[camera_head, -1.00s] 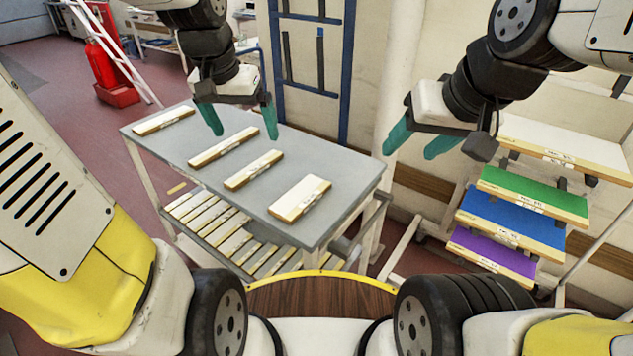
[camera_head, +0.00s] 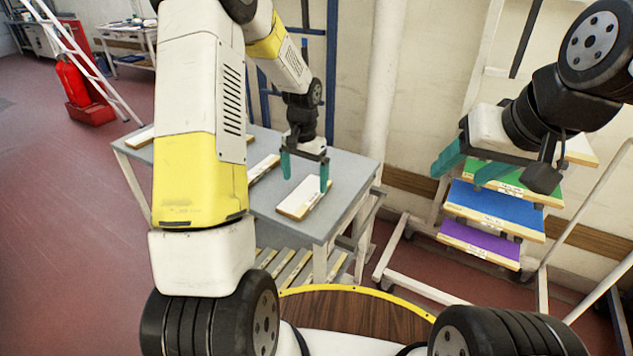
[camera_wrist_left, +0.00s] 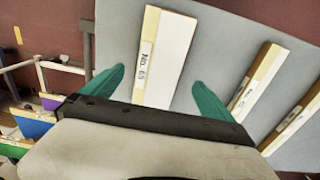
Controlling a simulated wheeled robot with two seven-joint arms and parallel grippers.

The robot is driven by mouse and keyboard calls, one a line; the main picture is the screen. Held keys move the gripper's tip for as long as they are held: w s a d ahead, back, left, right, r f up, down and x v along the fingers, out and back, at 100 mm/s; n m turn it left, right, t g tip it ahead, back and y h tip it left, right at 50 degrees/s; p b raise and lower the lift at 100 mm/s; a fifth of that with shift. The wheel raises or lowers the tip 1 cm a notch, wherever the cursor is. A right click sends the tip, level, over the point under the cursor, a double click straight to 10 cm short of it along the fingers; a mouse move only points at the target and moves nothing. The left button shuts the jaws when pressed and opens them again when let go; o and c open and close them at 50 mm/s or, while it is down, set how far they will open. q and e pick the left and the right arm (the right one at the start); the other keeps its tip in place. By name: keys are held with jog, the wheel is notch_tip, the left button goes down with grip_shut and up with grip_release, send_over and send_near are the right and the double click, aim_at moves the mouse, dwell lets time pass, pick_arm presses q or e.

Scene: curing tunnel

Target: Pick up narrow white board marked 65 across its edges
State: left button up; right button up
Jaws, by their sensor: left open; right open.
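The white board (camera_head: 298,204) with wooden edges and a paper label lies flat on the grey table top (camera_head: 350,172) near its right end. In the left wrist view this board (camera_wrist_left: 172,55) lies between the two fingers, its label seeming to read No. 65, though small. My left gripper (camera_head: 305,176) is open and empty above it, one teal finger toward each long edge. The wrist view shows a gap on both sides of the board. Its near end is hidden behind the gripper body. My right gripper (camera_head: 464,172) is open and empty by the rack of coloured boards.
Other narrow white boards (camera_wrist_left: 257,80) lie beside it on the table, partly hidden by my left arm in the head view. A lower shelf (camera_head: 290,270) holds several boards. The rack at right carries green (camera_head: 520,187), blue (camera_head: 495,207) and purple (camera_head: 480,240) boards.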

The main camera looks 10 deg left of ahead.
aim_at(305, 194)
pick_arm(q)
notch_tip(305, 194, down, 4)
jog(key=shift+s+f, duration=0.1)
jog(key=shift+f, duration=0.1)
jog(key=shift+c, duration=0.5)
jog(key=c, duration=1.4)
